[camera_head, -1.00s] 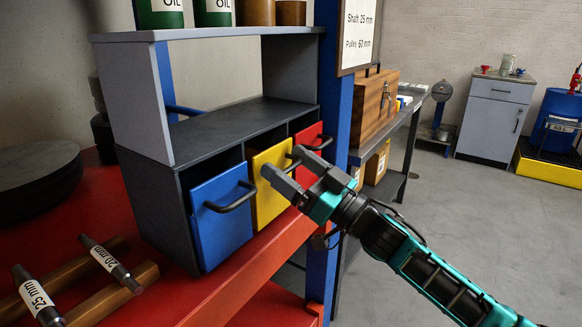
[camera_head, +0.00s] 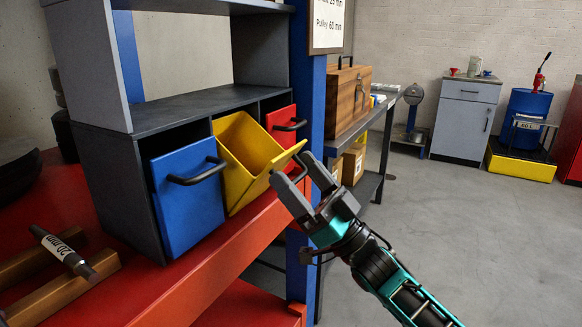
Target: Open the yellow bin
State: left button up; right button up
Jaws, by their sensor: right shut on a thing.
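The yellow bin (camera_head: 243,146) sits in the middle slot of the grey shelf unit, between the blue bin (camera_head: 190,196) and the red bin (camera_head: 281,130). It is tilted forward, with its open top and inside showing. My right gripper (camera_head: 291,170) is at the bin's front upper edge, its fingers shut on the yellow bin's handle. The handle itself is mostly hidden by the fingers. My left gripper is out of view.
The grey shelf unit (camera_head: 178,110) stands on a red bench (camera_head: 228,243). A labelled shaft (camera_head: 62,250) lies across wooden blocks at the left. A blue post (camera_head: 311,95) rises just behind my right gripper.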

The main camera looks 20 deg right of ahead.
jog(key=shift+s+d+f, duration=0.1)
jog(key=shift+s+f, duration=0.05)
jog(key=shift+f, duration=0.7)
jog(key=o, duration=1.2)
jog(key=shift+f, duration=0.1)
jog(key=shift+o, duration=0.6)
jog(key=shift+r, duration=0.2)
jog(key=v, duration=1.3)
jog(key=shift+r, duration=0.1)
